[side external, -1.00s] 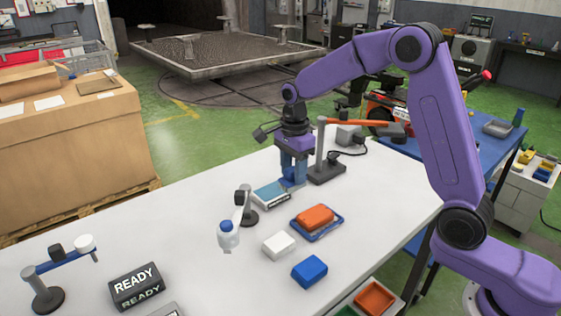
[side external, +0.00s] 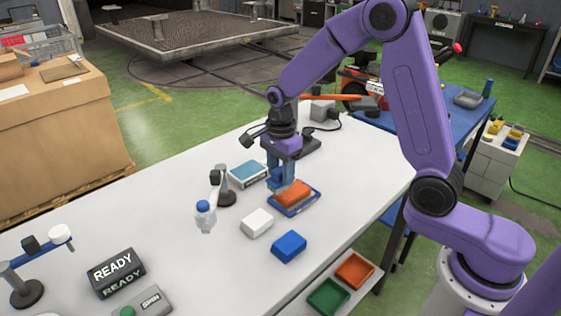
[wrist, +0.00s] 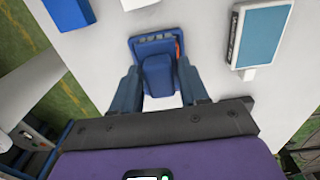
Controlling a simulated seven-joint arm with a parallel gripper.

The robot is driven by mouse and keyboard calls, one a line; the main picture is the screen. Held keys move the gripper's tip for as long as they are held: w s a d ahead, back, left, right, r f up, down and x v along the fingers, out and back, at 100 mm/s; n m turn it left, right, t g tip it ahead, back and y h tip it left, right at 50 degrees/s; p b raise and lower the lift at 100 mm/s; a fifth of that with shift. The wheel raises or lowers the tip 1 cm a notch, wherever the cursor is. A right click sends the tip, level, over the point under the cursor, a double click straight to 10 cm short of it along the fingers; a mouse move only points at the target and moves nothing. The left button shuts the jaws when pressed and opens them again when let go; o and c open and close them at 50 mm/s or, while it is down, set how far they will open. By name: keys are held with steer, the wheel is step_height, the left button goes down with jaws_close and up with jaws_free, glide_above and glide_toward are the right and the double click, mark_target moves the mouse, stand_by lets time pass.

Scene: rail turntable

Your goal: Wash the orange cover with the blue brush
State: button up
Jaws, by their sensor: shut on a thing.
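My gripper (side external: 277,172) is shut on the blue brush (wrist: 157,75), which points down between the fingers; the gripper also shows in the wrist view (wrist: 165,88). The orange cover (side external: 293,191) lies in a shallow blue tray (side external: 306,205) on the white table. The brush is at the cover's left, far edge in the side view; I cannot tell whether it touches. In the wrist view the brush hides most of the cover, and only an orange sliver (wrist: 178,48) shows inside the tray (wrist: 135,43).
A teal-topped white box (side external: 248,174) lies behind the tray. A white block (side external: 257,222) and a blue block (side external: 289,246) lie in front. A small stand with a bottle (side external: 205,217) is at left. A READY sign (side external: 115,272) stands front left.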

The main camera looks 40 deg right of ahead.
mark_target(280, 182)
step_height(280, 182, down, 2)
steer(key=shift+f, duration=0.9)
steer(key=shift+d, duration=0.9)
steer(key=shift+c, duration=0.9)
steer(key=shift+s+d, duration=0.15)
steer(key=shift+d, duration=1.55)
steer(key=shift+s+d, duration=0.1)
steer(key=shift+d, duration=1.6)
steer(key=shift+w+a, duration=0.15)
steer(key=shift+a, duration=2.1)
steer(key=shift+w+a, duration=0.1)
steer(key=shift+a, duration=2.1)
step_height(280, 182, up, 8)
steer(key=shift+d+f, duration=0.1)
steer(key=shift+d, duration=0.05)
steer(key=shift+r, duration=0.25)
steer(key=shift+s, duration=0.1)
